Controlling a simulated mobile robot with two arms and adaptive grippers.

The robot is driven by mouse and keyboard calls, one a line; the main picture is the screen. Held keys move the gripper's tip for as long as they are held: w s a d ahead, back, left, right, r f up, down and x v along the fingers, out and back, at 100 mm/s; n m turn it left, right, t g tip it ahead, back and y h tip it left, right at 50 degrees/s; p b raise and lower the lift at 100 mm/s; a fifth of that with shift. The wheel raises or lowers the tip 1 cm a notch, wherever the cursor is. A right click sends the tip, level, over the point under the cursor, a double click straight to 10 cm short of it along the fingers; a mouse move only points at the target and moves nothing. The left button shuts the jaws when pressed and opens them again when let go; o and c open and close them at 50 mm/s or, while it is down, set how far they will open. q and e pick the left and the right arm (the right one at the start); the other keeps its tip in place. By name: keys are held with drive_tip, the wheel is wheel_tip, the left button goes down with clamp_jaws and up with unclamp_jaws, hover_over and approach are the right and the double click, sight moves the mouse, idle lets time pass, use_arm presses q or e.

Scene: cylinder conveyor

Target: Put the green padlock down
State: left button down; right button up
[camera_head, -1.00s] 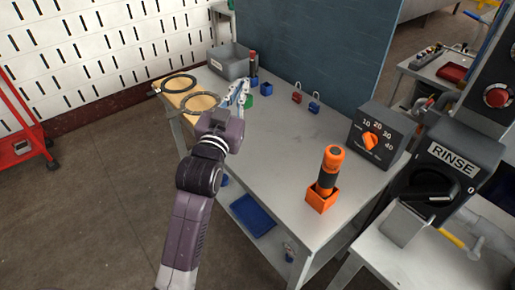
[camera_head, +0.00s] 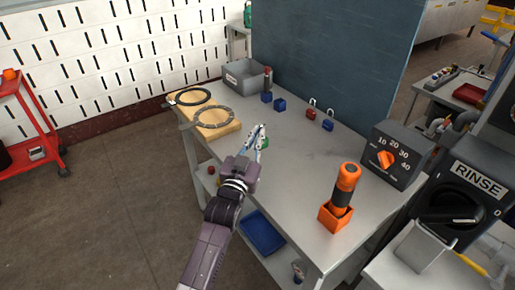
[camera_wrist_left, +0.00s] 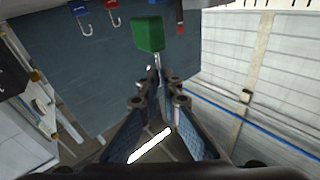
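The green padlock (camera_head: 265,143) shows partly behind the fingers of my left gripper (camera_head: 257,136), over the left part of the grey metal table (camera_head: 290,180). In the left wrist view the padlock's green body (camera_wrist_left: 148,34) sits just beyond the fingertips of my left gripper (camera_wrist_left: 156,74). The fingers are close together on its thin shackle. I cannot tell whether the padlock touches the table. My right gripper is not in view.
A red padlock (camera_head: 311,114) and a blue padlock (camera_head: 328,125) stand near the back panel. A wooden board (camera_head: 219,130) with dark rings lies left of the gripper. An orange holder (camera_head: 334,219) stands in front. The table's middle is clear.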

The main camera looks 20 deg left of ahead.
use_arm(q)
wheel_tip(320, 180, down, 4)
drive_tip(key=shift+f, duration=0.35)
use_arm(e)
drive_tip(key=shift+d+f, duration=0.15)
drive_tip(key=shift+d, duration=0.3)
use_arm(q)
drive_tip(key=shift+f, duration=0.1)
drive_tip(key=c, duration=2.2)
unclamp_jaws()
drive_tip(key=shift+f, duration=0.1)
drive_tip(key=shift+o, duration=0.2)
drive_tip(key=shift+r, duration=0.3)
drive_tip(key=s+f+b, duration=0.1)
drive_tip(key=s+f, duration=0.1)
drive_tip(key=s, duration=1)
drive_tip(key=shift+a, duration=0.15)
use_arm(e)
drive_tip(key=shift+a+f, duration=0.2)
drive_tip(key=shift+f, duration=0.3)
